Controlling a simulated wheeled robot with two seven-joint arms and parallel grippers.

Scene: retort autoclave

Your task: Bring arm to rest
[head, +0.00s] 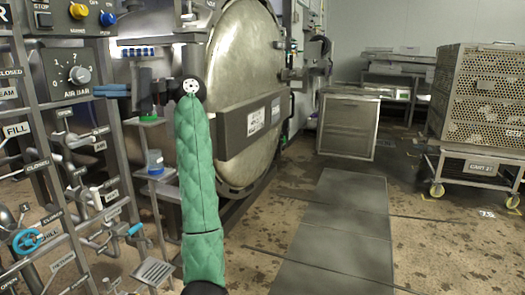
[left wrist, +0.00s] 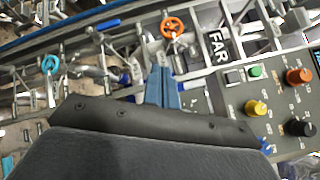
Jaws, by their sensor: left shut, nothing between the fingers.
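My left arm, in a green quilted sleeve (head: 198,180), reaches up in the middle left of the head view. My left gripper (head: 110,91) points left, with its blue fingers in front of the control panel and valve frame. In the left wrist view my gripper's blue fingers (left wrist: 163,88) lie together, shut and empty, with pipes and valves behind them. I cannot tell how far the fingertips are from the panel. My right gripper is in neither view.
A control panel with an air bar knob (head: 79,75) and labelled valve pipes stands at left. A large round autoclave door (head: 243,80) is beyond my arm. A steel cabinet (head: 347,128) and a wheeled cart with perforated crates (head: 482,90) stand at right. Floor plates (head: 335,230) lie clear.

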